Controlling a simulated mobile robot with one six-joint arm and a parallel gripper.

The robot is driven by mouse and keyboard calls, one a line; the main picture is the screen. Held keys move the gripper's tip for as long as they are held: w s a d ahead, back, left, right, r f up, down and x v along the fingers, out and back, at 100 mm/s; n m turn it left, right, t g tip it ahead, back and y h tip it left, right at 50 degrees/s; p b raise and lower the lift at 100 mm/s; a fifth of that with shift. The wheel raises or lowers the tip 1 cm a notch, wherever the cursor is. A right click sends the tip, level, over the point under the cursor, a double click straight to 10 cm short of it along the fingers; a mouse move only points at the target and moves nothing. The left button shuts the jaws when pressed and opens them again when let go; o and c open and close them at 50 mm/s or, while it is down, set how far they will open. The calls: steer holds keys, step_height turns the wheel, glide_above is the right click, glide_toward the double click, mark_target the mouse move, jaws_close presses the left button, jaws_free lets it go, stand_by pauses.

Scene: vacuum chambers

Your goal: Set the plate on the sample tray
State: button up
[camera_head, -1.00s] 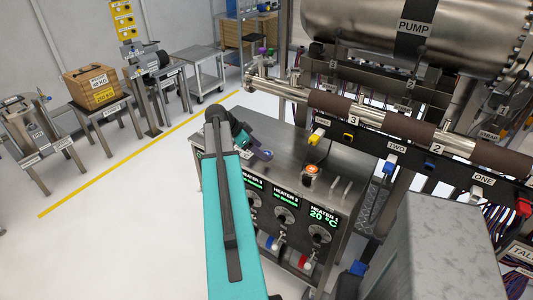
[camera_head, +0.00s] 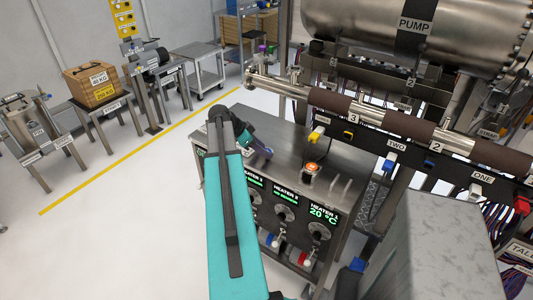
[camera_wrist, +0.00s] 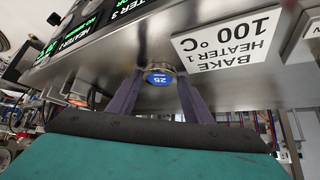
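A small round disc with a blue face marked 25 (camera_wrist: 160,78) shows in the wrist view, between the tips of my gripper's two dark fingers (camera_wrist: 160,84). The fingers are apart, one on each side of it; I cannot tell whether they touch it. In the head view my gripper (camera_head: 262,151) is low over the back left part of the steel heater bench, and my arm hides the disc there. I cannot make out for sure which thing is the plate, and no sample tray is clearly seen.
The heater bench (camera_head: 288,143) carries an orange-topped disc (camera_head: 311,169) and heater displays on its front. A steel pipe (camera_head: 375,115) and the pump tank (camera_head: 410,40) are behind and to the right. A trolley (camera_head: 200,62) stands farther back. The floor at left is clear.

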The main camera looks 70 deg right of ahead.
steer(key=c, duration=0.5)
steer(key=shift+r, duration=0.15)
steer(key=shift+r+b, duration=0.95)
steer(key=shift+r, duration=0.65)
steer(key=a+b, duration=0.1)
steer(key=a, duration=0.4)
steer(key=s+a+r+b, duration=0.1)
steer(key=a+b, duration=0.1)
steer(key=a, duration=0.3)
steer(key=a+b, duration=0.1)
steer(key=a, duration=0.5)
steer(key=shift+s+r, duration=0.25)
steer(key=shift+s, duration=0.05)
